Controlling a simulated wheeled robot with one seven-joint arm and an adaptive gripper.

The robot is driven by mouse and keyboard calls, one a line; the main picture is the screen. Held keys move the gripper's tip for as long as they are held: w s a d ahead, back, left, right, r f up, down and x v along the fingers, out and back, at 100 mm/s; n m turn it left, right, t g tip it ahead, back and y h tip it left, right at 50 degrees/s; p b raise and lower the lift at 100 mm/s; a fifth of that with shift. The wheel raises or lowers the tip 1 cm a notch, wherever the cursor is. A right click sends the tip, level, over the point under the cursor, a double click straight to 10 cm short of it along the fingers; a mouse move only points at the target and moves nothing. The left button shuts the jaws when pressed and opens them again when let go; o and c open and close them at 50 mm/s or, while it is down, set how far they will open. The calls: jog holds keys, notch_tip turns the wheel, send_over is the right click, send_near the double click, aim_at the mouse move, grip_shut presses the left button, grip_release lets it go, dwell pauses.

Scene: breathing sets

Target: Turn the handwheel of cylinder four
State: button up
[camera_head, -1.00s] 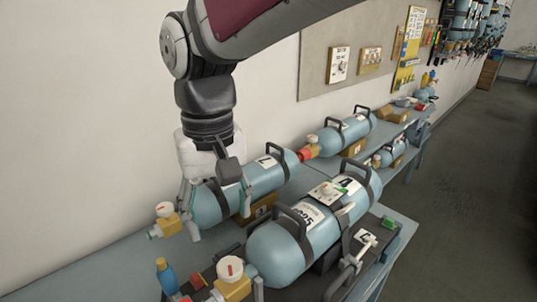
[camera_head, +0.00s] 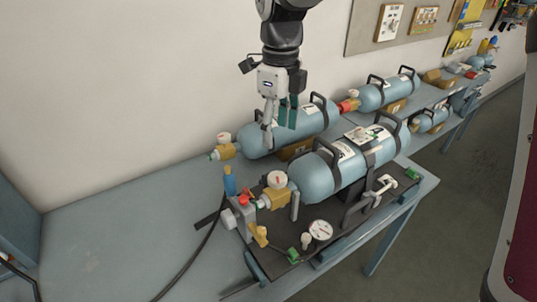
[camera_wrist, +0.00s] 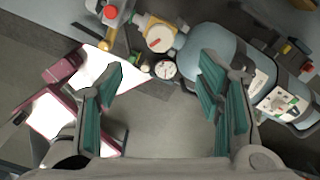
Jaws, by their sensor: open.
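A large light-blue cylinder (camera_head: 322,178) lies in front on a dark fixture. Its number cannot be read surely. At its left end is a brass valve (camera_head: 270,200) with a round white handwheel (camera_head: 277,180) bearing a red mark. In the wrist view this handwheel (camera_wrist: 160,38) shows near the top middle, beyond my fingers. A second cylinder (camera_head: 255,137) lies behind, with its own pale handwheel (camera_head: 223,138). My gripper (camera_head: 279,125) is open and empty, in front of the rear cylinder in the picture and apart from the front handwheel. Its teal-padded fingers (camera_wrist: 163,85) stand wide apart.
A pressure gauge (camera_head: 320,230), a grey block with a red part (camera_head: 243,215), a blue-topped fitting (camera_head: 229,181) and a black hose (camera_head: 187,262) lie near the valve. More cylinders (camera_head: 389,91) lie farther right. The bench's left part (camera_head: 110,220) is mostly clear.

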aim_at(277, 177)
notch_tip(277, 177, down, 14)
jog(key=shift+s+d+r+m+p, duration=0.1)
jog(key=shift+m+p, duration=0.9)
jog(key=shift+p, duration=0.15)
jog(key=shift+c, duration=0.5)
jog(key=c, duration=1.1)
